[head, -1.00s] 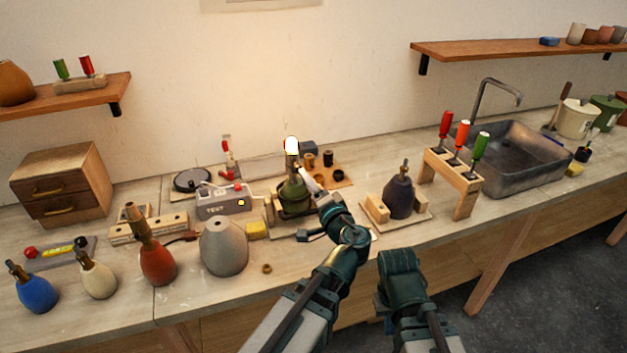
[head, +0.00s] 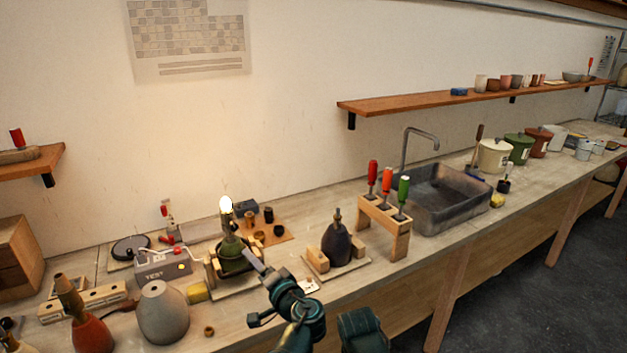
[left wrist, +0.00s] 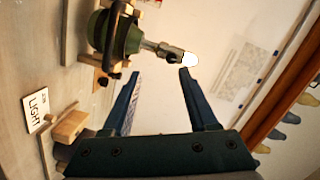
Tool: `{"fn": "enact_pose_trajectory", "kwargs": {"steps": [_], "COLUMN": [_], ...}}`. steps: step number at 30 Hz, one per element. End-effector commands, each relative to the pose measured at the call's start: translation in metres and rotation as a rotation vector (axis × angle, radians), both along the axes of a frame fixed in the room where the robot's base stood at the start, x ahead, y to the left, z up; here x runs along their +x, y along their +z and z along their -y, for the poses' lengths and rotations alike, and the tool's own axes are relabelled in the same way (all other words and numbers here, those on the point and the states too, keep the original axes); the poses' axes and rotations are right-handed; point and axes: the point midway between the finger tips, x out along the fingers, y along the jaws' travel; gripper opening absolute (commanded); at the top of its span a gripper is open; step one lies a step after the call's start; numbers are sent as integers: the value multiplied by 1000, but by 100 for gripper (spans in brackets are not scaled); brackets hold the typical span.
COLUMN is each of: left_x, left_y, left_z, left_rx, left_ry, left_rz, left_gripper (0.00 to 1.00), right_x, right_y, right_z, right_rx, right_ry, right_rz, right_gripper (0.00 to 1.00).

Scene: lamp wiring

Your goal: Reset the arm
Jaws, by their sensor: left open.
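My left gripper (left wrist: 160,75) is open in the left wrist view, with its two fingers apart and nothing between them. In the head view, the left arm's gripper (head: 257,263) is just in front of and to the right of the green lamp base (head: 231,254). The lamp stands upright in a wooden holder, with a lit white bulb (head: 225,204) on top. In the left wrist view the lamp base (left wrist: 125,35) lies beyond the fingertips, apart from them, with the glowing bulb (left wrist: 190,59) at its end. The right gripper cannot be made out; part of my right arm shows at the bottom.
The grey TEST box (head: 163,265) is left of the lamp. A dark lamp base (head: 337,245) sits in a cradle to the right, then a wooden screwdriver rack (head: 398,238) and the sink (head: 445,200). A grey cone (head: 163,315) stands in front. A LIGHT card (left wrist: 37,108) lies on the bench.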

Motion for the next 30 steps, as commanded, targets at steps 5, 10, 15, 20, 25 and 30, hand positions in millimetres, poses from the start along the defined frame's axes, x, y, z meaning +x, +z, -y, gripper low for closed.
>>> {"fn": "enact_pose_trajectory", "kwargs": {"steps": [5,10,15,20,25,30], "left_x": [-30,-77,-127,-160,-175,-176], "left_y": [-69,-142,-185,-199,-201,-201], "left_z": [2,35,87,124,140,142], "left_rx": [-260,-542,-769,-901,-956,-960], "left_ry": [116,195,205,179,161,159], "left_rz": [-200,-491,-783,-973,-1057,-1064], "left_gripper": [59,59,59,59,59,59], "right_x": [0,0,0,0,0,0], "right_y": [0,0,0,0,0,0], "right_z": [0,0,0,0,0,0], "right_rx": [0,0,0,0,0,0], "right_ry": [0,0,0,0,0,0], "right_rz": [0,0,0,0,0,0], "right_gripper": [0,0,0,0,0,0]}}
